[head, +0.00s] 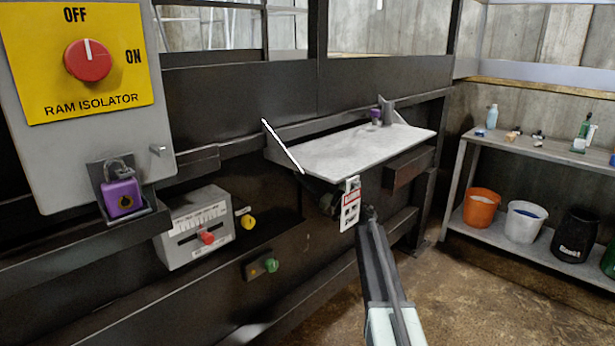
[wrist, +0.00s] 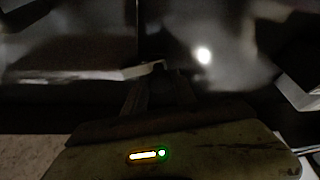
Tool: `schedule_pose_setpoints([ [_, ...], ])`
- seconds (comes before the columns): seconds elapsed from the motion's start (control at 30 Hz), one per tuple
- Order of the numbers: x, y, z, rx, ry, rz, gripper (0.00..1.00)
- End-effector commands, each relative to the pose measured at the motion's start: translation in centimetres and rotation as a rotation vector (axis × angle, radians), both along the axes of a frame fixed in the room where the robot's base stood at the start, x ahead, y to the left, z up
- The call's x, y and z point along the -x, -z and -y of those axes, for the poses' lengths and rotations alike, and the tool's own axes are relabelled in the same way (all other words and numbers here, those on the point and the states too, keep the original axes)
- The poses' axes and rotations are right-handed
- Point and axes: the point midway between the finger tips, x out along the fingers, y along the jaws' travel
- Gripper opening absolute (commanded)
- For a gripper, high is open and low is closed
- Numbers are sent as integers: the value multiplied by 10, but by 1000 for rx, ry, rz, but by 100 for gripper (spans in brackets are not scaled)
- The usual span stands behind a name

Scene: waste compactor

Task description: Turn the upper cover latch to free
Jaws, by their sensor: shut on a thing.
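The upper cover latch (head: 327,204) is a dark part under the front edge of the grey cover plate (head: 350,150). It is partly hidden by a white tag (head: 350,203) with a red band. My gripper (head: 368,213) reaches up to the tag's right side and is shut on a dark part that seems to be the latch. In the wrist view my fingers (wrist: 160,92) reach into shadow below a pale edge (wrist: 70,74). What lies between them is hard to make out, and the latch's angle cannot be told.
A yellow ram isolator panel (head: 77,60) and a purple padlock (head: 122,196) are at the left. A shelf (head: 560,150) with buckets stands right. Open floor (head: 480,300) lies lower right.

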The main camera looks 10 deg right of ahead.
Motion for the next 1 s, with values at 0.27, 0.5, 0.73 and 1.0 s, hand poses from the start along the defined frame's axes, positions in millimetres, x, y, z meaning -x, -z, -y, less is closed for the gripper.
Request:
schedule_pose_setpoints([
  [0.27, -4, -5, 4, 206, 4, 154, 0],
  [0.5, -4, -7, 4, 391, 3, 288, 0],
  [0.73, -4, -9, 5, 569, 4, 417, 0],
  [1.0, -4, -10, 5, 765, 3, 559, 0],
])
